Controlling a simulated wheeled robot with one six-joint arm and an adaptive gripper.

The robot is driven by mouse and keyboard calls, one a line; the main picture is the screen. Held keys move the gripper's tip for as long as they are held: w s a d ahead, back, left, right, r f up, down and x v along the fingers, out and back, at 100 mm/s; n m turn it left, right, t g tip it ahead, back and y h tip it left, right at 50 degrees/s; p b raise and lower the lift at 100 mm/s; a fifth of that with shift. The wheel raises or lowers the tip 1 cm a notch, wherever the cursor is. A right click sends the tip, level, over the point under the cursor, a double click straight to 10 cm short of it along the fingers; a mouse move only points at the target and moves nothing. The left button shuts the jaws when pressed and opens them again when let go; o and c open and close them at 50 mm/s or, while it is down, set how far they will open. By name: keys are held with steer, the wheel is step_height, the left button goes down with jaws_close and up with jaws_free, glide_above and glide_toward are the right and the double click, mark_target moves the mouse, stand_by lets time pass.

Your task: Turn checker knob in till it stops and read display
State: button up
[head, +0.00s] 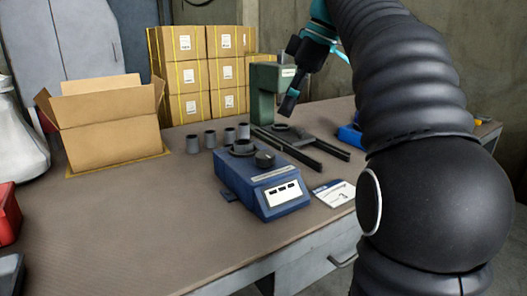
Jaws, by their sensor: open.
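A blue box-shaped device (240,184), which looks like the checker, sits on the table. A dark round knob (265,159) stands on its top at the right, beside a dark ring-shaped socket (242,148). A white panel with small dark windows (283,194) is on its front face; no reading is legible. My gripper (289,103) is up and behind the device, pointing down, near the green stand. It is open and apart from the knob, and holds nothing visible.
Several grey cylinders (210,138) stand behind the device. A green stand with dark rails (266,90) is behind right. A white card (334,193) lies to the device's right. An open carton (105,125) stands at left.

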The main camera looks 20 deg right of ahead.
mark_target(266, 155)
steer(key=b+x, duration=0.3)
steer(key=x, duration=0.9)
steer(key=shift+f, duration=0.15)
steer(key=c, duration=1.1)
